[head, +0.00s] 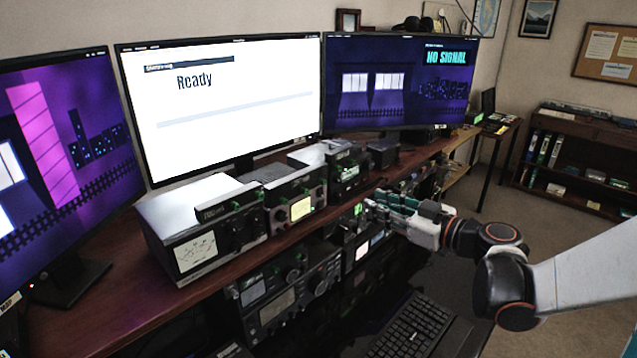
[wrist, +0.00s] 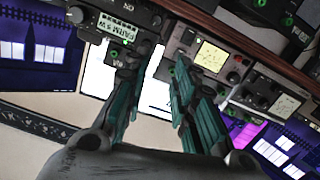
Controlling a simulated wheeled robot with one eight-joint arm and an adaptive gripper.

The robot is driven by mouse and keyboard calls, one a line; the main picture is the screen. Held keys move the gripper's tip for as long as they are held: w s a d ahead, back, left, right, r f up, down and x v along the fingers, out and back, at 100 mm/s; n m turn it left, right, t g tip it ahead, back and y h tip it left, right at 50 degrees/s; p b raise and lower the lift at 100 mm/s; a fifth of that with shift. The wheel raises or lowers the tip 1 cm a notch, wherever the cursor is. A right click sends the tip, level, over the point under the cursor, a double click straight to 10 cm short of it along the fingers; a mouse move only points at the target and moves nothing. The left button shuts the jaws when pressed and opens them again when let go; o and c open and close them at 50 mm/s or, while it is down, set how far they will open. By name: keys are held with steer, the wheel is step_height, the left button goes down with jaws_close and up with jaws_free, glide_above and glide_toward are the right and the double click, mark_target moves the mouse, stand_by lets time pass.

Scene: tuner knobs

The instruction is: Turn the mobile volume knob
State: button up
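My gripper (head: 374,205) reaches in from the right in the head view, with its fingers close to the radio fronts by the desk edge. In the wrist view my gripper (wrist: 164,62) is open, with a bare gap between its teal fingers. A small black radio with a lit green display (wrist: 115,28) is just beyond the left finger; dark knobs (wrist: 75,14) show on its front. I cannot tell which knob is the mobile volume knob. A black unit with a green display (head: 348,172) stands on the desk in the head view. The fingertips partly hide the nearby fronts.
A radio with a yellow display (head: 301,208) and one with a needle meter (head: 195,251) stand on the desk (head: 110,318). More radios (head: 285,300) sit below its edge. A keyboard (head: 412,325) lies in front. Large monitors (head: 220,105) stand behind. Open floor is at right.

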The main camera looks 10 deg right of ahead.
steer(key=d, duration=0.2)
steer(key=t+b, duration=0.1)
steer(key=b, duration=0.2)
glide_toward(340, 181)
steer(key=shift+n, duration=0.4)
steer(key=x, duration=0.8)
steer(key=shift+c, duration=0.6)
jaws_close()
